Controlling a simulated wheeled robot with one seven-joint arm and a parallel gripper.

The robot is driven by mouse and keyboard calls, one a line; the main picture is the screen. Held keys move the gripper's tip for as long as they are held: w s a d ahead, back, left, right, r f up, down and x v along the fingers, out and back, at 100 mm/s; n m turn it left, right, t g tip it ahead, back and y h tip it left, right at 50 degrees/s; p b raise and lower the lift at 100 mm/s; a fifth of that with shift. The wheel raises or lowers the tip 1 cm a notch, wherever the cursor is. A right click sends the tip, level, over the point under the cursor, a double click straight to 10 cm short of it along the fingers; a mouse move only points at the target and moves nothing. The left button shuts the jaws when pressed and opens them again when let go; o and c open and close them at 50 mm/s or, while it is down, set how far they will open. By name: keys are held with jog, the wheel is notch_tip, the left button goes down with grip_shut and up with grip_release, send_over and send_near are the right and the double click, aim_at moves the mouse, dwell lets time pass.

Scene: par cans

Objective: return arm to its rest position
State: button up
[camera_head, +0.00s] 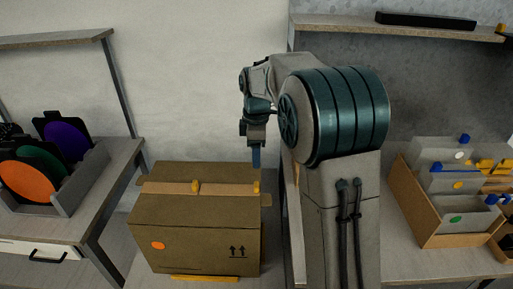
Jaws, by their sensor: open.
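My arm rises in the middle of the head view, folded, with its end hanging down to the left of its large teal joint. My gripper (256,157) points downward, with blue fingertips, above the back right part of a cardboard box. It is open and nothing shows between its fingers. The gap between the fingers is hard to see from this side. I cannot tell how far above the box the fingertips are.
The closed cardboard box (195,232) has yellow clips on its top. A left table (95,218) bears a grey rack (85,178) of coloured discs. At right stands an open box (408,205) of grey dividers. A shelf (340,24) with a black bar (425,21) is behind.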

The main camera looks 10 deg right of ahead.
jog(key=s+d+r+m+t, duration=0.1)
jog(key=s+r+m, duration=0.15)
jog(key=s, duration=0.35)
jog(key=s+d+r+m, duration=0.1)
jog(key=s+r+m, duration=0.1)
jog(key=s+m, duration=0.3)
jog(key=s+d+f+m+t, duration=0.1)
jog(key=s+m, duration=0.3)
jog(key=s, duration=0.4)
jog(key=s+f+m+t, duration=0.1)
jog(key=s+f+m, duration=0.2)
jog(key=s, duration=0.5)
jog(key=shift+s+d+m, duration=0.15)
jog(key=shift+d+m, duration=0.25)
jog(key=shift+m, duration=0.25)
